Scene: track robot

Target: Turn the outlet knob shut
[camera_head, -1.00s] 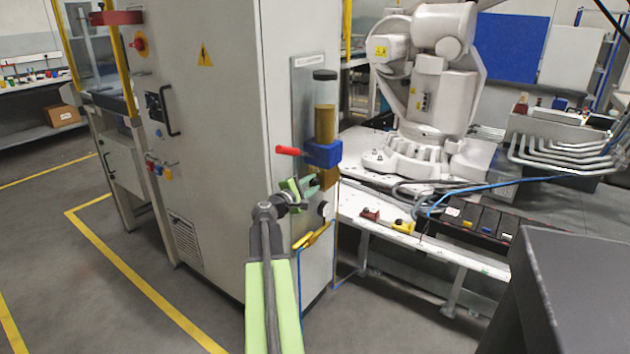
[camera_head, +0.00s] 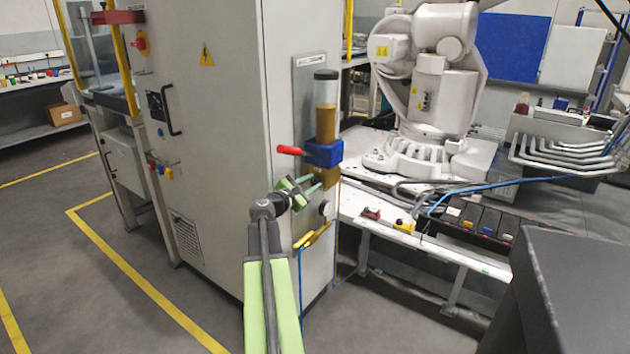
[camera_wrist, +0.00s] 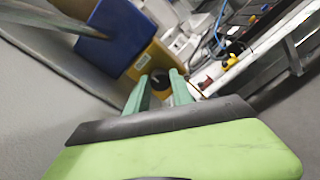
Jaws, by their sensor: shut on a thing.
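A dark round knob (camera_wrist: 160,82) sits on the brass-coloured block (camera_head: 326,174) under the blue valve body (camera_head: 324,153). My gripper (camera_head: 319,181) reaches up to this block on the cabinet's side. In the wrist view its two green fingers (camera_wrist: 159,84) stand on either side of the knob, shut on it. The head view hides the knob behind the fingers. A red lever (camera_head: 288,150) sticks out left from the blue body. A clear cylinder with amber liquid (camera_head: 325,110) stands upright above it.
A round fitting (camera_head: 326,210) and a yellow handle (camera_head: 311,236) lie just below my gripper on the cabinet (camera_head: 225,120). A workbench (camera_head: 380,222) with a white robot arm (camera_head: 432,80) is at the right. The floor left of the cabinet is clear.

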